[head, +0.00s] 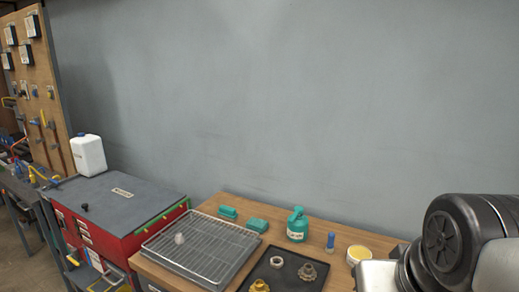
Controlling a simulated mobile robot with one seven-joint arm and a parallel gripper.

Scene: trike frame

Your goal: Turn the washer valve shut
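A red cabinet with a grey lid (115,195), which looks like the parts washer, stands at the lower left. A small black knob (85,208) sits at the left edge of its lid. A small yellow part (72,261) shows low at its front left; I cannot tell whether it is the valve handle. No valve can be made out for certain. Part of my own arm fills the lower right, but the fingers of my gripper are not in view.
A white jug (88,155) stands on the lid's back. A tool board (45,90) stands left.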

